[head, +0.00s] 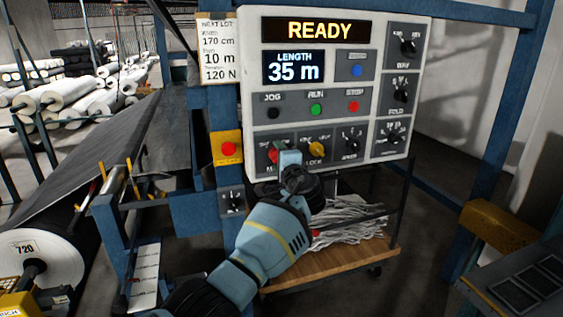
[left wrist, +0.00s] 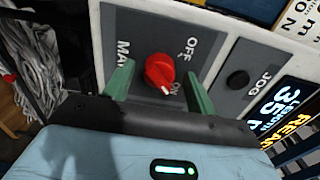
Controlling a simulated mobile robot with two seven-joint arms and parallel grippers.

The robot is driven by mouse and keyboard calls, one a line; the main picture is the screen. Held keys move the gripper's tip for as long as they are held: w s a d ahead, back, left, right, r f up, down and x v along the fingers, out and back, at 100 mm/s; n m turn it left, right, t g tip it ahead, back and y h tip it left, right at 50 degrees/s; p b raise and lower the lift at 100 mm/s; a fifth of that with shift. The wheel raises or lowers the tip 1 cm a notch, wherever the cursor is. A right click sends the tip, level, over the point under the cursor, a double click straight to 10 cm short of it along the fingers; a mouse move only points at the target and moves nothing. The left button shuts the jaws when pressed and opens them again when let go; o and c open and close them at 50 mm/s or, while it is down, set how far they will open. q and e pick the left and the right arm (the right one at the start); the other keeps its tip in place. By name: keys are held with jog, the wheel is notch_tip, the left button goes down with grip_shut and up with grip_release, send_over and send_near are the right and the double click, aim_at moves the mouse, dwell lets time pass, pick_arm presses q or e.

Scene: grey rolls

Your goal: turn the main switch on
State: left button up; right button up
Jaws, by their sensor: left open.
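The red main switch knob (left wrist: 159,71) sits on a grey plate marked MAIN, OFF and ON in the left wrist view. Its white mark points toward the ON label. In the head view the knob (head: 273,153) is at the lower left of the control panel (head: 344,180), partly hidden by my gripper. My left gripper (left wrist: 160,88) is open, with one green finger on each side of the knob and gaps between. It also shows in the head view (head: 288,160), in front of the panel's bottom row. My right gripper is not in view.
The panel display (head: 308,29) reads READY and the length display (head: 294,67) reads 35 m. A yellow key lock (head: 317,149) is right of the main switch. A red button on a yellow box (head: 228,149) is to its left. A cart (head: 335,255) stands below the panel.

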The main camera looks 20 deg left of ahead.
pick_arm(q)
jog(key=v, duration=0.7)
jog(key=shift+s+d, duration=0.2)
jog(key=shift+s, duration=0.1)
jog(key=s+a+f+g+h, duration=0.1)
jog(key=s+f+h, duration=0.25)
jog(key=f, duration=0.95)
jog(key=s+f+g+h, duration=0.15)
jog(key=s+f, duration=0.35)
jog(key=f, duration=0.8)
jog(key=s+f+n+g+h, duration=0.2)
jog(key=s+f+n+h, duration=0.15)
jog(key=s+f, duration=1)
jog(key=s+a+f+n+h, duration=0.1)
jog(key=s+f+n, duration=0.1)
jog(key=s, duration=1)
jog(key=s+a+f+n+h, duration=0.2)
jog(key=s+n, duration=0.1)
jog(key=s, duration=0.9)
jog(key=shift+f+n+g, duration=0.25)
jog(key=shift+n+g, duration=0.1)
jog(key=shift+g, duration=0.1)
